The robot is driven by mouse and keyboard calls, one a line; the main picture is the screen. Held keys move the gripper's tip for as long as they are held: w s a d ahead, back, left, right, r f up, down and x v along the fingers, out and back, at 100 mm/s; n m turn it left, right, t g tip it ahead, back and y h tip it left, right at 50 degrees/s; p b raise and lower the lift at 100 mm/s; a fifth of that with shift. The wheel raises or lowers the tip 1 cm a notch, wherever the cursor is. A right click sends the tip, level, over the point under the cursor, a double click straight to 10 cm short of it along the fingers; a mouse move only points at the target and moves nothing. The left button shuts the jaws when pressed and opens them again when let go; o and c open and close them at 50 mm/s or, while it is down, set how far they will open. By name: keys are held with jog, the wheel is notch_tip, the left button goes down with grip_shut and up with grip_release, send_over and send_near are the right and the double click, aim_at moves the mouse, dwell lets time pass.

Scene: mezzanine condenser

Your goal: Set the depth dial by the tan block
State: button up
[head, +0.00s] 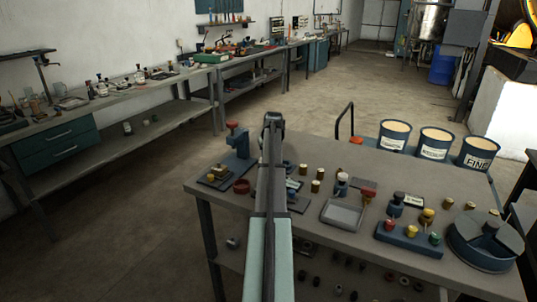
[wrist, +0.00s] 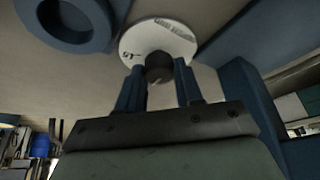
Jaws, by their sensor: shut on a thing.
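In the wrist view a white disc dial (wrist: 136,41) with dark printed marks and a dark round knob (wrist: 158,68) shows at the top middle. I take it for the depth dial. My gripper (wrist: 159,74) has its two blue fingers on either side of the knob and is shut on it. In the head view a small yellow-tan block (head: 219,171) sits on the base of a blue stand with a red top (head: 237,140), left of my arm. The gripper and dial are hidden behind my arm there. The marks are too blurred to read fully.
A blue wall or post (wrist: 255,95) stands close right of the gripper, and a blue ring (wrist: 68,20) lies upper left. On the table (head: 345,248) are a grey tray (head: 342,215), a blue peg rack (head: 410,240) and a round blue device (head: 487,245). Labelled buckets (head: 435,144) stand behind.

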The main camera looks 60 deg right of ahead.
jog(key=o, duration=1)
jog(key=shift+o, duration=0.2)
jog(key=shift+r, duration=0.1)
jog(key=v, duration=1.3)
jog(key=shift+s+r, duration=0.2)
jog(key=shift+r, duration=0.05)
